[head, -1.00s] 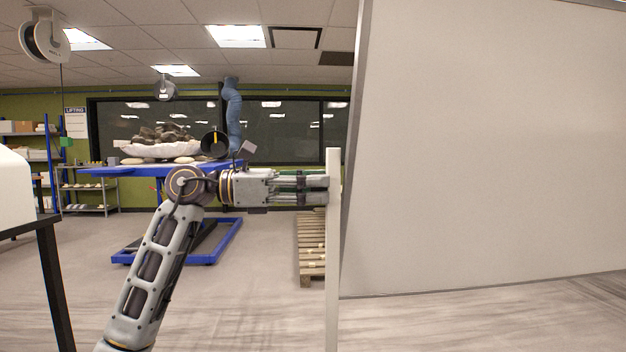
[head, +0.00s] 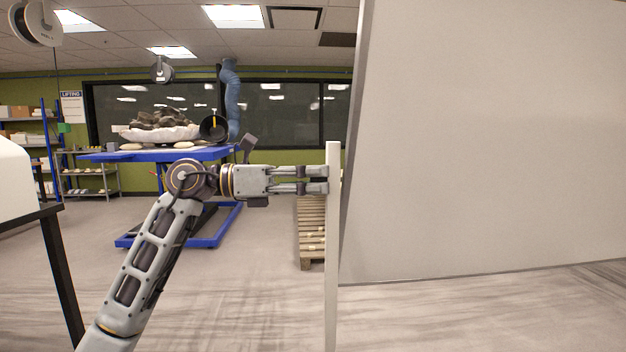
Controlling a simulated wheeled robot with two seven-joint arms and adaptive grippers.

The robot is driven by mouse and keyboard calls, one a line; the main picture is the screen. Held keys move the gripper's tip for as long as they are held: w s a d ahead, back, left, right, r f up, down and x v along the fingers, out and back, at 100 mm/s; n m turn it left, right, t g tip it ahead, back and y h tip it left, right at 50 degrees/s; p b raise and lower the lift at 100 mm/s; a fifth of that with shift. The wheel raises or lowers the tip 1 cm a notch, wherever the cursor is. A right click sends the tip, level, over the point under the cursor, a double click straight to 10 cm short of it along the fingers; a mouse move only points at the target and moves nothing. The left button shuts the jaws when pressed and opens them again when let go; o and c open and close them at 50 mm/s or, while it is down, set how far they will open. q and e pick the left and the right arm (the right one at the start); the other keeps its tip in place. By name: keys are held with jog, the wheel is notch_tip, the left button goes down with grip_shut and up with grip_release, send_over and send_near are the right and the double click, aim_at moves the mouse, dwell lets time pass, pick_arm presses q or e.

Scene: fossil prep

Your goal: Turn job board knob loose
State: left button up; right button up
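A thin pale upright panel (head: 332,250), seen nearly edge-on in the head view, stands at the middle; it may be the job board. My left gripper (head: 322,180) points right, with its fingertips at the panel's left edge near the top. Its two fingers lie one above the other with a narrow gap between them. I can make out no knob; the fingertips or the panel may hide it. I cannot tell whether the fingers grip anything. My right gripper is not in view.
A large pale wall panel (head: 490,140) fills the right side. Behind my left arm are a blue lift table (head: 110,156) with a rock-filled white jacket (head: 160,134) and a wooden pallet (head: 311,235). A dark-legged table (head: 60,270) stands at left. Open floor lies between.

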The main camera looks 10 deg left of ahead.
pick_arm(q)
jog(key=shift+o, duration=1.2)
jog(key=shift+a, duration=0.1)
jog(key=s+a, duration=0.2)
jog(key=a, duration=0.9)
jog(key=shift+s+a, duration=0.2)
jog(key=shift+a, duration=0.1)
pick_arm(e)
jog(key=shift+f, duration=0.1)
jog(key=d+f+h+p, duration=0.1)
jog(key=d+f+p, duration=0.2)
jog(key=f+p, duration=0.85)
pick_arm(q)
jog(key=shift+s+a+m+p, duration=0.1)
jog(key=shift+a+m+p, duration=0.1)
jog(key=shift+m+p, duration=0.75)
jog(key=shift+a+m+p, duration=0.2)
jog(key=shift+m+p, duration=0.3)
jog(key=shift+m, duration=0.85)
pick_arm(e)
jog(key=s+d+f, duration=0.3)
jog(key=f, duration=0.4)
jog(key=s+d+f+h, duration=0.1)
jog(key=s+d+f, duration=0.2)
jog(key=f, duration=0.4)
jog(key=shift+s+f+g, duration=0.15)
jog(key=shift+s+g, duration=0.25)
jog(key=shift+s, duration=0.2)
